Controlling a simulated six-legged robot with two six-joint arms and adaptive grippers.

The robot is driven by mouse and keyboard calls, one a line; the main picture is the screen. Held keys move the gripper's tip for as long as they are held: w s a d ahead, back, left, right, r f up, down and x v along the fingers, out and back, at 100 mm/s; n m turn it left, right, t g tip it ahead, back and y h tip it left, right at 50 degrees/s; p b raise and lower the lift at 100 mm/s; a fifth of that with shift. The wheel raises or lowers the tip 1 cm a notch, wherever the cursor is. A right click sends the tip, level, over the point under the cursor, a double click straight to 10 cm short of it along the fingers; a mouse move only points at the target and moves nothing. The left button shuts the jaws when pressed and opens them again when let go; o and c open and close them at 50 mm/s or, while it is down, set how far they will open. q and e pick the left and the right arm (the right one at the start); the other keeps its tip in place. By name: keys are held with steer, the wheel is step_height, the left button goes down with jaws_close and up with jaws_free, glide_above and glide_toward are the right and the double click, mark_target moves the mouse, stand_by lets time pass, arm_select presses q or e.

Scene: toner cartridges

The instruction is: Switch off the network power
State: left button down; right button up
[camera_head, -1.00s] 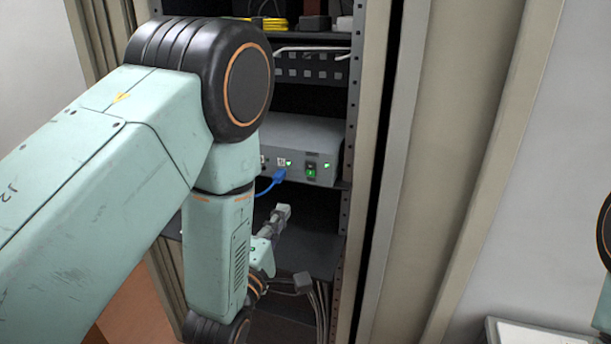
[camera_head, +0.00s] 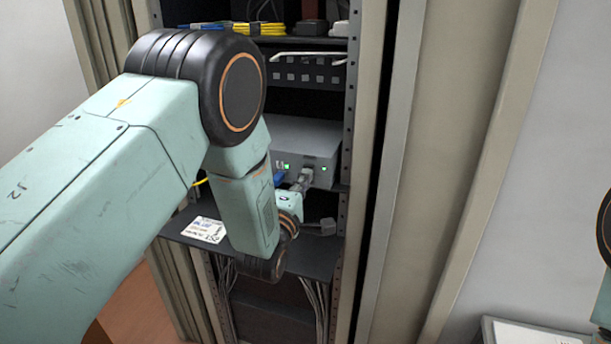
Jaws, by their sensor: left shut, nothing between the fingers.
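The grey network box (camera_head: 305,138) sits on a shelf in the open rack. Its front shows a green-lit port (camera_head: 287,166) with a blue cable plug (camera_head: 278,179), and a small green light (camera_head: 324,168) at the right. My left gripper (camera_head: 306,174) is shut and empty, with its fingertips at the right part of the box's front. It covers the power switch, so I cannot see the switch's position or whether the tips touch it. My right gripper is not in view.
A shelf above holds yellow cables (camera_head: 262,28) and dark adapters (camera_head: 313,28). The lower shelf carries a white label (camera_head: 205,229). Grey cables (camera_head: 312,295) hang below. The rack's right post (camera_head: 350,120) stands close to the gripper.

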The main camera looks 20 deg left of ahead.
arm_select(q)
steer(key=shift+w+a, duration=0.2)
steer(key=shift+w, duration=0.3)
steer(key=shift+d, duration=0.15)
steer(key=shift+w+r, duration=0.2)
steer(key=shift+w, duration=0.05)
steer(key=shift+s, duration=0.1)
